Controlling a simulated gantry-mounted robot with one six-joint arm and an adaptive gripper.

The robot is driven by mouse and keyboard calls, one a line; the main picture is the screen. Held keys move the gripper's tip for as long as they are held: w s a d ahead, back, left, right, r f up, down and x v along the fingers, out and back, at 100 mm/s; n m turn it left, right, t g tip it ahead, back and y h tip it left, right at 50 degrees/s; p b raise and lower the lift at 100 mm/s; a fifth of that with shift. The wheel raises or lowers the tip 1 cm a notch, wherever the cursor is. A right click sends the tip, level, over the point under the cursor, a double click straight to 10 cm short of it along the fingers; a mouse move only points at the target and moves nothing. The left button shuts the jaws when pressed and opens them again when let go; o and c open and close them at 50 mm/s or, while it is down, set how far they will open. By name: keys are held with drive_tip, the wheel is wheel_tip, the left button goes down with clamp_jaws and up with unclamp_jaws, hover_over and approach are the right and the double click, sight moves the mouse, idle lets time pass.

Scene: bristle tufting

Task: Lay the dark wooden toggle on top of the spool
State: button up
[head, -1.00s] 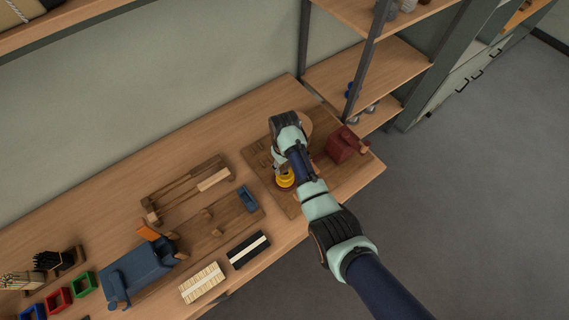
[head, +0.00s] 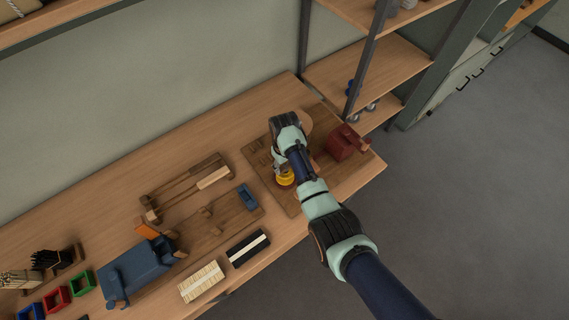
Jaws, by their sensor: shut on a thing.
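My gripper (head: 280,168) points down at the wooden board (head: 294,210) on the right part of the bench. It is just above and behind a yellow spool (head: 286,180), which stands on the board. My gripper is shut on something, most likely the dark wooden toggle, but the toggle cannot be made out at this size. My wrist and arm cover part of the spool and the board behind it. I cannot tell whether the held thing touches the spool.
A dark red box (head: 342,143) stands right of my arm. Small brown pieces (head: 254,147) lie on the board's left side. A blue block (head: 247,198), a black case (head: 248,248) and a blue machine (head: 138,270) are further left.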

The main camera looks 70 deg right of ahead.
drive_tip(key=shift+f, duration=0.2)
drive_tip(key=o, duration=0.9)
drive_tip(key=shift+c, duration=0.2)
wheel_tip(320, 180, up, 12)
